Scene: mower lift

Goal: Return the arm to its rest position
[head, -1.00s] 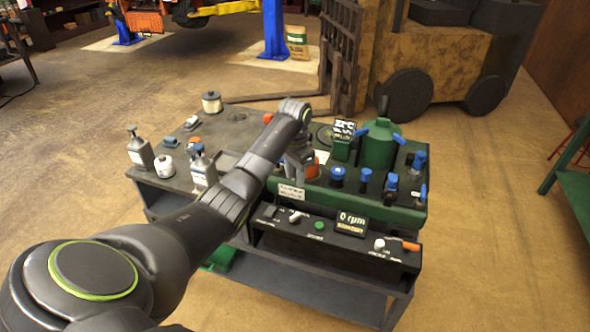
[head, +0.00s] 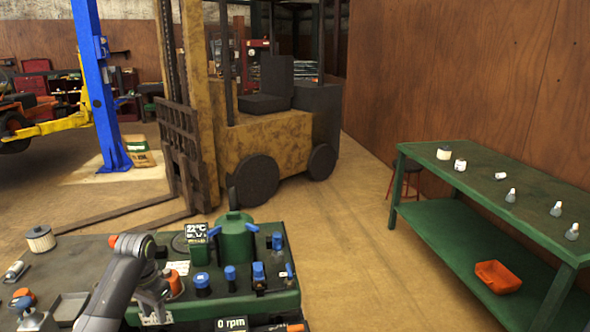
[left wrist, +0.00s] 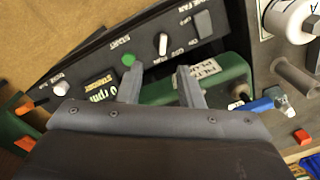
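My left arm reaches in from the bottom left of the head view. Its gripper (head: 155,306) hangs over the front of the dark-topped cart (head: 75,250), beside the green machine (head: 236,240). In the left wrist view the gripper's two fingers (left wrist: 160,84) stand apart with nothing held between them. Beyond them shows the control panel with a green start button (left wrist: 128,60), a fan knob (left wrist: 163,43) and a "0 rpm" display (left wrist: 100,90). Whether the fingertips touch the panel cannot be told. My right gripper is in neither view.
Blue-capped valves (head: 230,278) and a temperature display (head: 196,234) stand on the cart near the arm. A forklift (head: 262,140) is behind it. A green bench (head: 480,180) with bottles and an orange tray (head: 498,277) is at right. Floor between is clear.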

